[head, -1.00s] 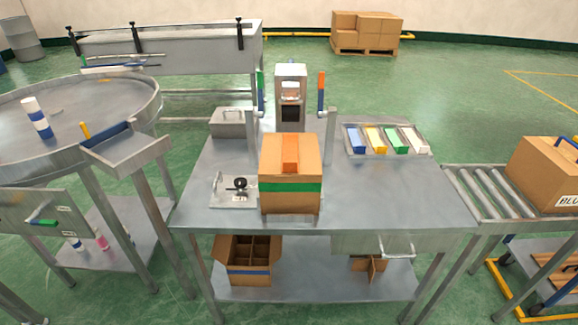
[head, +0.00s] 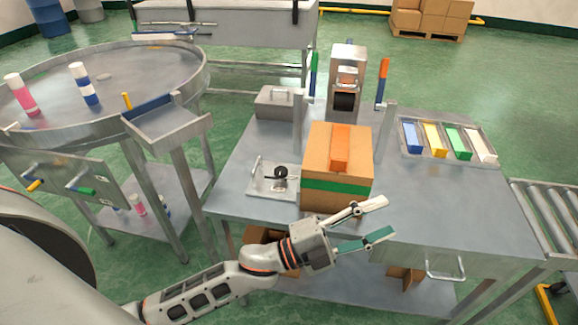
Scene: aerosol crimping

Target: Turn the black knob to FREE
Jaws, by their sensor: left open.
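The black knob (head: 280,173) sits on a small metal plate (head: 262,185) at the left front of the steel table, just left of a cardboard box. Its setting is too small to read. My left gripper (head: 386,219) is open and empty at the table's front edge, right of the knob and in front of the box. One finger is pale and the other is green. My right gripper is not in view.
The cardboard box (head: 335,198) with a green band and an orange block on top stands close beside the plate. A press (head: 346,62) with upright posts is behind. A tray (head: 402,154) of coloured blocks is at the right. The table's right front is clear.

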